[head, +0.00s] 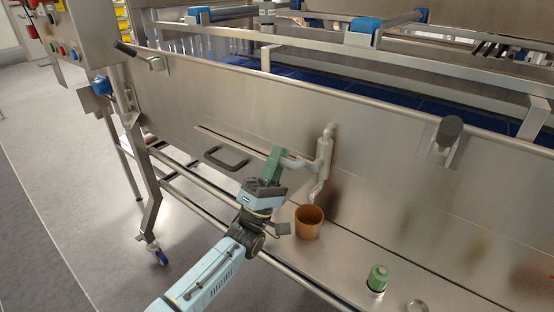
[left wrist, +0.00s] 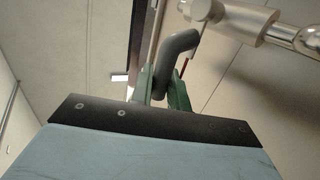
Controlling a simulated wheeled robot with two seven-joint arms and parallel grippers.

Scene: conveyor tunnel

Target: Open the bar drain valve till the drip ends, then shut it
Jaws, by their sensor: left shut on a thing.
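The pale grey bar drain valve (head: 323,160) is on the steel side panel, its bent spout pointing down. Its lever (head: 297,163) reaches left, with a small red mark near it. My left gripper (head: 274,160), with green fingers, is at the lever's left end. In the left wrist view, my left gripper (left wrist: 162,85) is shut on the grey bent lever (left wrist: 178,48), and the valve body (left wrist: 245,20) shows at upper right. An orange-brown cup (head: 308,224) stands below the spout. No drip can be made out at this size. My right gripper is not in view.
A black pull handle (head: 227,160) is on the panel left of my gripper. A green-topped container (head: 378,276) and a small metal ring (head: 417,306) are on the lower shelf right of the cup. A dark knob (head: 449,130) juts from the panel at right.

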